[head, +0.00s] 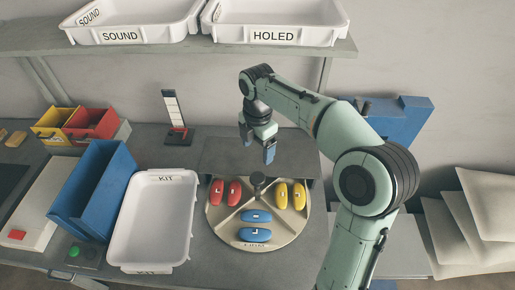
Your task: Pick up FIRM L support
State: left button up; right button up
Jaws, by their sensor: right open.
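A round beige carousel tray (220,226) with dividers around a dark central knob holds supports in pairs. Two blue supports, an upper one (257,216) and a lower one (255,235), lie in the front section. The lower blue one bears what looks like an L. The small label on the front rim is too small to read surely. Red supports (235,191) lie at the left and yellow supports (282,193) at the right. My right gripper (257,150) is open and empty, above and behind the carousel, apart from the supports. My left gripper is out of view.
A white KIT tray (118,222) stands left of the carousel, beside a blue bin (92,190). Red (92,123) and yellow bins stand at back left. SOUND (120,36) and HOLED (274,36) trays sit on the shelf above. A dark grey panel (222,153) lies behind the carousel.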

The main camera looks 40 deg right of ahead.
aim_at(255, 234)
jog(key=k+j, duration=0.35)
jog(key=j, duration=0.2)
jog(key=k+j, duration=0.35)
jog(key=j, duration=0.15)
